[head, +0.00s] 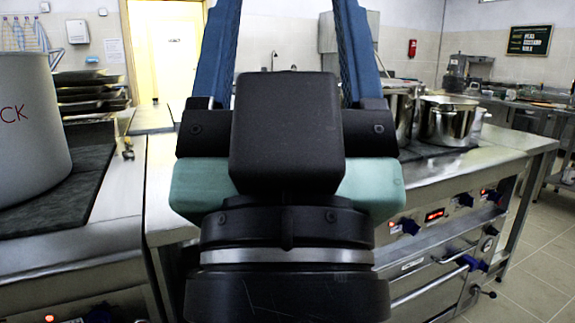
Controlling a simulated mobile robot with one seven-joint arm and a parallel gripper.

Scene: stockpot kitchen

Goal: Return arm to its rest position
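My gripper (285,20) fills the middle of the head view, seen from behind, with a black wrist and body and teal side parts. Its two blue fingers point up and away from the camera, set wide apart. Only background shows between them, so it looks open and empty. The fingertips are cut off by the top edge. Most of my arm is out of view, so its full pose cannot be told.
A large pale pot (28,125) with red letters stands on a dark mat (75,192) at left. Shiny metal pots (448,122) stand on the steel stove (440,190) at right. Stacked trays (90,95) are behind at left. Tiled floor (540,255) is clear at far right.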

